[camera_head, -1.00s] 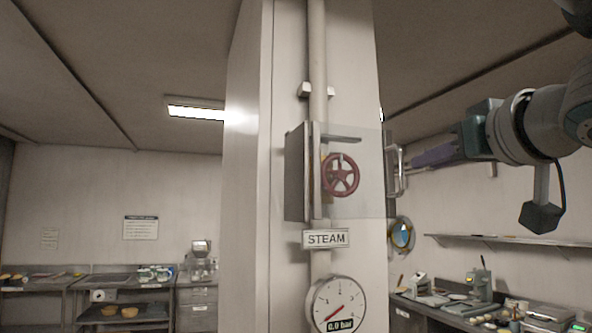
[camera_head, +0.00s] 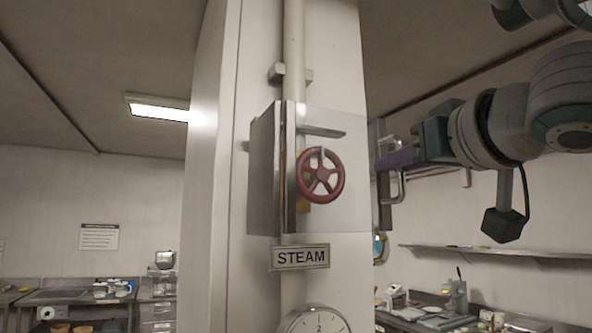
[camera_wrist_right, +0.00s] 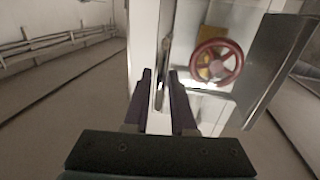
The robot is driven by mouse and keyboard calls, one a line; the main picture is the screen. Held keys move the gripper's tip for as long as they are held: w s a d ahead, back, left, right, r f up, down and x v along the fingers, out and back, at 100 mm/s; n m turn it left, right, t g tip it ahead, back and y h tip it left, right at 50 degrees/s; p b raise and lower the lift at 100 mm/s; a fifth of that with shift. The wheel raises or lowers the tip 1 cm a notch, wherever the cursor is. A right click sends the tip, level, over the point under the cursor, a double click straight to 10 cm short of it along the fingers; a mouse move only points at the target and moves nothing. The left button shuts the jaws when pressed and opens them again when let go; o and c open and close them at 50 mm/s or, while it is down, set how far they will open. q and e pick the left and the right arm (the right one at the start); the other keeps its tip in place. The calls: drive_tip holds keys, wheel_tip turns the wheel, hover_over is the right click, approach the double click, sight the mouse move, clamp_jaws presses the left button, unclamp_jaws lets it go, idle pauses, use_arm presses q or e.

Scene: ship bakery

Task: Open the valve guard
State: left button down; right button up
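The valve guard (camera_head: 352,205) is a clear panel in front of a red valve wheel (camera_head: 321,175) on a pale column. It still covers the wheel in the head view. A metal handle (camera_head: 398,188) stands at the guard's right edge. My right gripper (camera_head: 384,160) comes in from the right at this edge, its fingertips partly hidden there. In the right wrist view my purple fingers (camera_wrist_right: 162,88) are apart, with a pale upright bar between them; I cannot tell whether they touch it. The wheel shows at the right there (camera_wrist_right: 217,62). My left gripper is not in view.
A STEAM sign (camera_head: 300,257) and a gauge (camera_head: 315,322) are below the guard. A pipe (camera_head: 293,50) runs up the column above it. A wall shelf (camera_head: 480,250) and a cluttered counter (camera_head: 410,318) stand at the right. More counters (camera_head: 75,297) stand at the left.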

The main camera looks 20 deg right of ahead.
drive_tip(key=shift+s, duration=0.1)
clamp_jaws()
idle(1.3)
